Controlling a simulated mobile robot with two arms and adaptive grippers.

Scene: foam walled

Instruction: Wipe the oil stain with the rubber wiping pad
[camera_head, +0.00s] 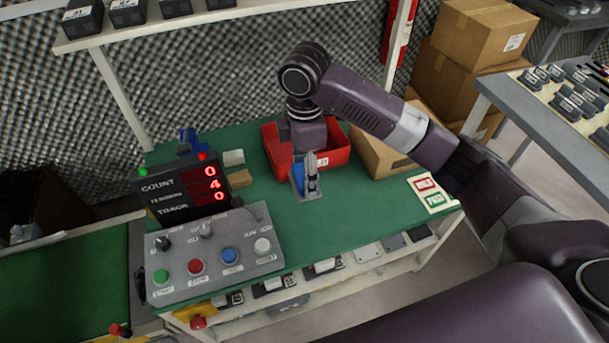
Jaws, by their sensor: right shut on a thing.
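My right gripper (307,184) reaches down over the green-topped bench (345,210), just in front of a red bin. It is shut on a small blue and grey piece (297,178), which looks like the rubber wiping pad. The piece is low over the green top; I cannot tell if it touches. The fingers partly cover it. I cannot make out an oil stain on the green top; the gripper and the control box hide parts of it. My left gripper is not in view.
The red bin (342,154) and a cardboard box (377,157) stand behind the gripper. A counter display (180,190) and a control box with buttons (215,253) fill the left end. Small grey (233,157) and tan (240,178) blocks lie left. The front middle looks clear.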

